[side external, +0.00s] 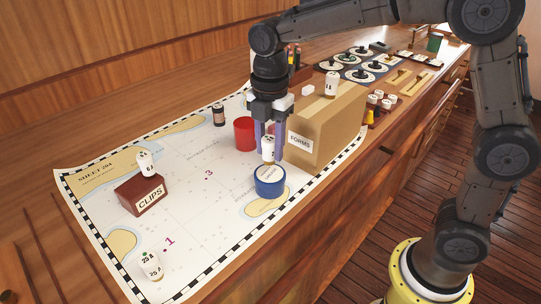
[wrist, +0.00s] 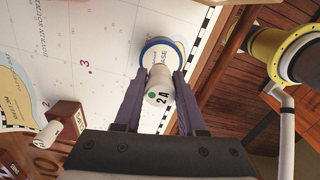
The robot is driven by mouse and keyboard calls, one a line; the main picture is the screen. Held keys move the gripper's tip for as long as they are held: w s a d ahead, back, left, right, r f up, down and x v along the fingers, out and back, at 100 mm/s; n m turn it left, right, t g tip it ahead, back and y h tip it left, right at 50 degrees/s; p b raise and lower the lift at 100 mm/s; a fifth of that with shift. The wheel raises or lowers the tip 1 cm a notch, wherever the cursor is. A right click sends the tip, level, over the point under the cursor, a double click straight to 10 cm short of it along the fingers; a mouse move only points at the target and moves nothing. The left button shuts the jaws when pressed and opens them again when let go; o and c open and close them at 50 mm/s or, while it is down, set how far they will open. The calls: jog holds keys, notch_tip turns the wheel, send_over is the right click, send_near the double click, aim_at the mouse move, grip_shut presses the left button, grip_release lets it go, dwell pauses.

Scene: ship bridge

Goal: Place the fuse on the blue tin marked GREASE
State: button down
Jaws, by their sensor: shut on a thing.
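My gripper (side external: 269,142) is shut on a white fuse (side external: 268,150), held upright between its two fingers. In the wrist view the fuse (wrist: 160,88) shows a green dot and "2 A". The blue tin (side external: 270,188) with a pale labelled lid stands on the chart just below the fuse. In the wrist view the tin (wrist: 146,62) is partly hidden behind the fuse, and only the end of its label, "ASE", is readable. The fuse's lower end is at the far part of the lid in the side view; I cannot tell whether it touches.
A cardboard FORMS box (side external: 328,128) with a white fuse (side external: 331,84) on top stands close right of my gripper. A red tin (side external: 244,134) is behind left. A CLIPS box (side external: 144,194) bears another fuse (side external: 145,163).

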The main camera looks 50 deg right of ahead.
aim_at(270, 157)
jog(key=shift+f, duration=1.45)
jog(key=shift+s+f, duration=0.1)
jog(key=shift+c, duration=2.4)
grip_release()
